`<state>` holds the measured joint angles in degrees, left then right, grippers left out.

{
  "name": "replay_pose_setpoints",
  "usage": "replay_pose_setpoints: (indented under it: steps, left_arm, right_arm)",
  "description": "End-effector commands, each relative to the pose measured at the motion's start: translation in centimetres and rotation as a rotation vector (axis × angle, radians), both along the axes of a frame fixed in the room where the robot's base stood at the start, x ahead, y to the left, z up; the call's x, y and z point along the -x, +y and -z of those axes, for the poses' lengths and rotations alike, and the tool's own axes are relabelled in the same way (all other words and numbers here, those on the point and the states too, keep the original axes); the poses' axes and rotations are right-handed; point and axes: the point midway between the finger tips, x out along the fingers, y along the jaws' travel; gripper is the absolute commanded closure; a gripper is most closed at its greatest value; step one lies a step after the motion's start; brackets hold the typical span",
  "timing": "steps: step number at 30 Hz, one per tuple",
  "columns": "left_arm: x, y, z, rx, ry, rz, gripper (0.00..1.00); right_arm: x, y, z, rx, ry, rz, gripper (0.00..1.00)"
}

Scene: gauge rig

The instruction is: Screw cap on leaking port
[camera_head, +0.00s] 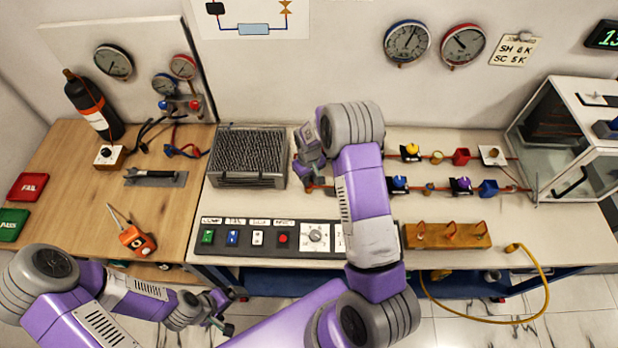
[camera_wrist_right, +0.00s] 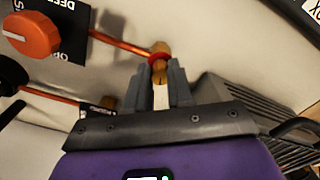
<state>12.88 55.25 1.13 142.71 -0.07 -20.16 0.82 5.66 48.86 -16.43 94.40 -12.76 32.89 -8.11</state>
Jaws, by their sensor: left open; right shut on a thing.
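My right gripper (camera_head: 308,183) is at the left end of the orange pipe run on the bench; it also shows in the right wrist view (camera_wrist_right: 158,80). It is shut on a small brass piece (camera_wrist_right: 159,76), which looks like the cap, though the fingers hide most of it. Just beyond the fingertips, a brass port (camera_wrist_right: 159,49) with a red ring stands in line with the held piece at the end of an orange pipe. The two appear to meet; I cannot tell whether they are threaded. No leak is discernible. My left gripper (camera_head: 222,311) is open and empty before the bench front.
A ribbed metal box (camera_head: 248,157) stands close left of my right gripper. A control panel (camera_head: 265,237) runs along the front. Valves and fittings on pipes (camera_head: 440,157) lie to the right, with a wooden block of hooks (camera_head: 447,235) and a glass cabinet (camera_head: 560,140).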

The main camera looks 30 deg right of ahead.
Motion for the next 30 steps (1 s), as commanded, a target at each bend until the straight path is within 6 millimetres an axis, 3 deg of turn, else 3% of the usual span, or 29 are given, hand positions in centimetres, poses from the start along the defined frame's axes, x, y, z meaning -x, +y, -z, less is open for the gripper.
replay_pose_setpoints:
  steps: [7,20,30]
  left_arm:
    - [0.01,0.01,0.80,0.000,0.000,0.000,0.00]
    - [0.01,0.01,0.84,0.000,0.000,0.000,0.00]
    - [0.00,0.00,0.82,0.000,0.000,0.000,0.00]
  right_arm:
    - [0.00,-0.03,0.08,0.002,0.000,0.331,1.00]
    - [0.01,-0.10,0.02,0.003,0.000,0.431,1.00]
    - [0.02,-0.21,-0.03,0.005,0.000,0.833,1.00]
